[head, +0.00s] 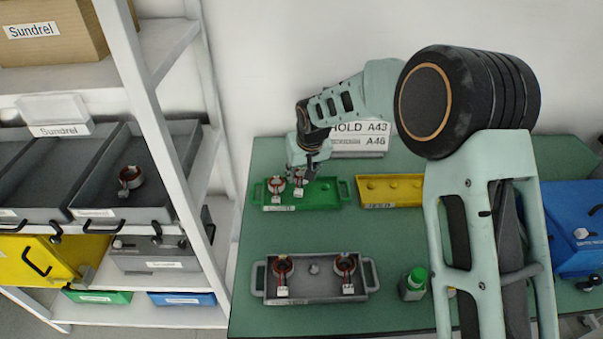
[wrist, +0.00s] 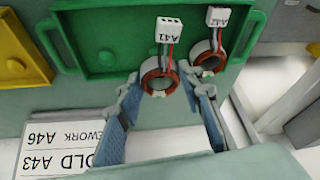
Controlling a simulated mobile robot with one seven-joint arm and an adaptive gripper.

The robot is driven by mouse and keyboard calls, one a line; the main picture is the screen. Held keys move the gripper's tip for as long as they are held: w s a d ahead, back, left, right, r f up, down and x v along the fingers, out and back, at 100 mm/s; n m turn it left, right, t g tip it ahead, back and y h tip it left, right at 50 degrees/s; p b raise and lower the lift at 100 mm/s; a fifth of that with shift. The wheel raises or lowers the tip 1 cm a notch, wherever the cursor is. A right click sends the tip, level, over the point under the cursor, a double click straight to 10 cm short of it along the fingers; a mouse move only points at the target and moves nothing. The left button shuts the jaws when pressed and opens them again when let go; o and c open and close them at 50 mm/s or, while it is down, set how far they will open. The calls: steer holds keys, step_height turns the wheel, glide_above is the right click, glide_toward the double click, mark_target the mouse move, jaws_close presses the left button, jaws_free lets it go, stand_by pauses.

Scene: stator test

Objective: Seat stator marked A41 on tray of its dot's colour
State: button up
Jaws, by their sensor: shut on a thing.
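The stator marked A41 (wrist: 158,76) is a copper-wound ring with red and dark wires and a white connector block. My gripper (wrist: 166,105) is shut on it, a finger at each side, over the near edge of the green tray (wrist: 105,60). In the head view my gripper (head: 309,165) is at the middle of the green tray (head: 325,199), with stator A41 (head: 300,184) under it. I cannot tell whether the ring rests on a peg. A second stator, A42 (wrist: 208,58), sits close beside it on the tray. No coloured dot shows clearly.
A yellow tray (head: 392,203) with bare pegs is right of the green one. A grey tray (head: 315,293) in front holds two stators with a bare peg between. A green-capped bottle (head: 413,284), blue bin (head: 575,225) and hold/rework sign (head: 361,139) stand around. Shelving is left.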

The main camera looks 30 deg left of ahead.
steer(key=shift+f, duration=0.15)
steer(key=shift+f+b, duration=0.7)
steer(key=shift+f, duration=0.05)
steer(key=shift+f+b, duration=0.4)
steer(key=shift+b, duration=0.05)
stand_by(0.4)
steer(key=o, duration=1.1)
steer(key=shift+r+p, duration=1.35)
steer(key=shift+r, duration=1.2)
